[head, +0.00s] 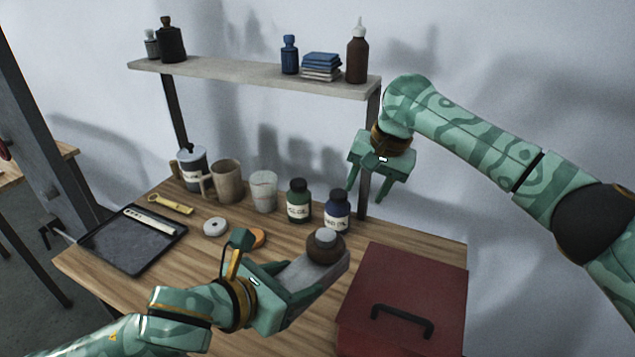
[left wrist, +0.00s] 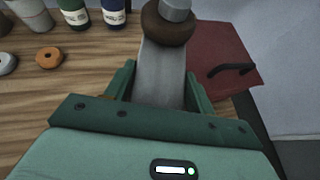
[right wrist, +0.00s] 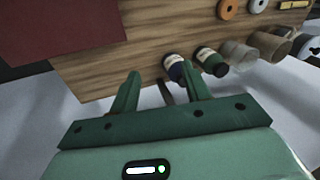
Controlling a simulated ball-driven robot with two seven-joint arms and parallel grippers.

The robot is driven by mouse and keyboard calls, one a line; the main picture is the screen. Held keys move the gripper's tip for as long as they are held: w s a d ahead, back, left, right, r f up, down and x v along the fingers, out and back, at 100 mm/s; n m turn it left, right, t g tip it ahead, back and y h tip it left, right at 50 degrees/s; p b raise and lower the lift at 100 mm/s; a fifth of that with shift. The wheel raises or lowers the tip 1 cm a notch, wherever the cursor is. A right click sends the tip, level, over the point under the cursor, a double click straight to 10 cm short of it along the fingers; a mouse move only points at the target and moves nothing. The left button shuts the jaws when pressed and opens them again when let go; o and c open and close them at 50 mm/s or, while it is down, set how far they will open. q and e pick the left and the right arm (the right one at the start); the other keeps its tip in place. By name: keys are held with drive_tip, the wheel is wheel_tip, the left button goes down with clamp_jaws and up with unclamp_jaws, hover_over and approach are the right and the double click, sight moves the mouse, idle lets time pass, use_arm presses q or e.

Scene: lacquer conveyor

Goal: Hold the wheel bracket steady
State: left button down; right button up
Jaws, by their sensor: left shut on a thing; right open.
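The wheel bracket (head: 298,270) is a pale grey bar carrying a dark brown wheel (head: 326,251) with a grey hub at its far end. My left gripper (head: 306,279) is shut on the bar and holds it over the front of the bench. In the left wrist view the bar (left wrist: 160,75) runs away between the fingers, with the brown wheel (left wrist: 166,30) at the far end, clear of them. My right gripper (head: 366,195) is open and empty, above and to the right of the bracket. Its fingers are spread in the right wrist view (right wrist: 160,70).
A red box (head: 410,275) with a black handle stands right of the bracket. Green (head: 298,202) and blue (head: 337,210) bottles stand behind it. A white ring (head: 214,227), orange ring (head: 258,238) and black tray (head: 120,245) lie left. A shelf (head: 250,75) hangs above the back.

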drive_tip(key=s+a+r, duration=0.5)
drive_tip(key=a, duration=0.1)
wheel_tip(320, 180, up, 4)
drive_tip(key=f+m+g+h, duration=0.1)
drive_tip(key=g+h, duration=0.1)
hover_over(316, 233)
drive_tip(key=w, duration=0.1)
drive_tip(key=shift+m+h, duration=0.3)
drive_tip(key=f, duration=0.6)
drive_tip(key=shift+s+d+f, duration=0.1)
drive_tip(key=shift+s+f, duration=0.25)
drive_tip(key=shift+s, duration=0.05)
drive_tip(key=shift+f, duration=0.4)
drive_tip(key=shift+s, duration=0.1)
clamp_jaws()
